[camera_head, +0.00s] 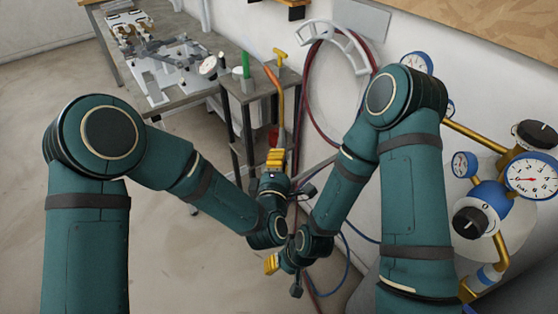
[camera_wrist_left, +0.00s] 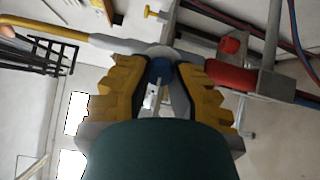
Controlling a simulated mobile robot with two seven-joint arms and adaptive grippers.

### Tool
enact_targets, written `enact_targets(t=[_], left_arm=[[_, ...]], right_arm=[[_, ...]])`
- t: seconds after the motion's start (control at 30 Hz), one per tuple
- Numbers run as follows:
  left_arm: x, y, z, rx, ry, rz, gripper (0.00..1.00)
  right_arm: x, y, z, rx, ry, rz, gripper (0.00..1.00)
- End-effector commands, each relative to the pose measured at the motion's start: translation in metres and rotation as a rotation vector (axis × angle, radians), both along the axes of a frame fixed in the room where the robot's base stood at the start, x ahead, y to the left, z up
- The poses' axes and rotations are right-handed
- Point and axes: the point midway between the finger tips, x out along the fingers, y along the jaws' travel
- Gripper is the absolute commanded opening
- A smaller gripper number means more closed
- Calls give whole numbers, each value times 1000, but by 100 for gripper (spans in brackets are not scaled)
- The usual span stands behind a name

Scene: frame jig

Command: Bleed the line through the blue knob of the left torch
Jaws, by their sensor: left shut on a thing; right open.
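The left torch shows in the left wrist view as a yellow neck (camera_wrist_left: 52,28) running into a grey body, with a red part (camera_wrist_left: 228,76) at its right. Its blue knob (camera_wrist_left: 161,70) is between the fingertips of my left gripper (camera_wrist_left: 160,78), which is shut on it. In the head view my left gripper (camera_head: 275,160) is beside the torch stand, and the knob is hidden there. My right gripper (camera_head: 272,264) is lower, open, with nothing visible in it, and apart from the torch.
A dark stand (camera_head: 258,84) carries yellow and orange torch necks and a green cylinder (camera_head: 245,62). A workbench (camera_head: 190,98) with a metal jig is at the upper left. Red hoses (camera_head: 310,88) hang on the wall. Gauges (camera_head: 531,176) and black-knobbed regulators are at right. Open floor lies left.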

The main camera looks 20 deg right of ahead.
Motion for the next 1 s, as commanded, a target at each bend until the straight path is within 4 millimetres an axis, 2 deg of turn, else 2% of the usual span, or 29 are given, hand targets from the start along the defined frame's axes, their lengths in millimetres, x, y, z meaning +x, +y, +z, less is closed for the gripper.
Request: enact_targets(t=[0.3, 1.0], left_arm=[[0, 1, -1, -94, 40, 2, 0], [0, 1, -1, -96, 43, 2, 0]], right_arm=[[0, 0, 0, 0, 0, 0, 47], [0, 0, 0, 0, 0, 0, 47]])
